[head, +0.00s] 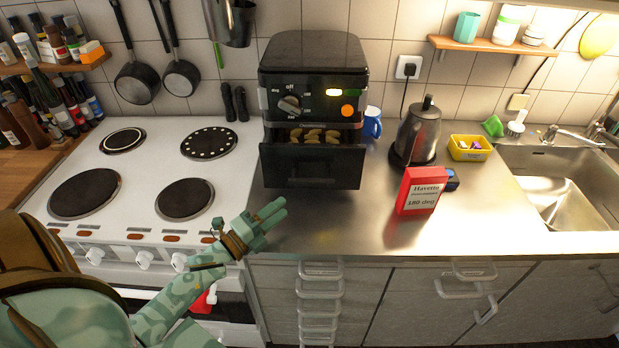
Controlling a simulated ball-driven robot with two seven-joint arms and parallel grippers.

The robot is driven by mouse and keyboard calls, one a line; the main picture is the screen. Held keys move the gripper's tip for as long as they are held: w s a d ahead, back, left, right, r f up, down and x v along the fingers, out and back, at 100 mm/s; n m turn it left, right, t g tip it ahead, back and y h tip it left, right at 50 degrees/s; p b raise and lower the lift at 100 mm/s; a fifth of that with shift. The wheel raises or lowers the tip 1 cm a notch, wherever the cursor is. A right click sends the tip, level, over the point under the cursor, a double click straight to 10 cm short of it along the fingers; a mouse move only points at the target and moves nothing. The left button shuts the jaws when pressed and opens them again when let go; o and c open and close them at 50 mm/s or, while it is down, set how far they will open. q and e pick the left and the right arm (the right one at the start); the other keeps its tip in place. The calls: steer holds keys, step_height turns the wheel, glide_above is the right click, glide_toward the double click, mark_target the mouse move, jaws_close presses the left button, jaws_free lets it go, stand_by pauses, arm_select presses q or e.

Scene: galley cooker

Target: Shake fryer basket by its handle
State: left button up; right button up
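The black air fryer (313,65) stands on the steel counter against the tiled wall. Its fryer basket (325,165) is partly pulled out at the front, with several yellowish-brown food pieces (314,136) showing in its open top. The basket's handle is dark against the dark front and its shape is hard to make out. My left gripper (283,208) is in front of and to the left of the basket, near the counter's front edge, apart from the basket. It appears empty; its finger gap is unclear. My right gripper is out of view.
A white stove (146,160) with several hotplates is on the left. A red card box (421,190) stands right of the basket, with a kettle (419,133) and blue mug (372,122) behind. The sink (556,190) is far right. Counter before the basket is clear.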

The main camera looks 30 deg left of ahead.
mark_target(314, 183)
arm_select(q)
steer(key=x, duration=1.2)
steer(key=shift+w, duration=0.2)
jaws_close()
steer(key=shift+s+d, duration=0.1)
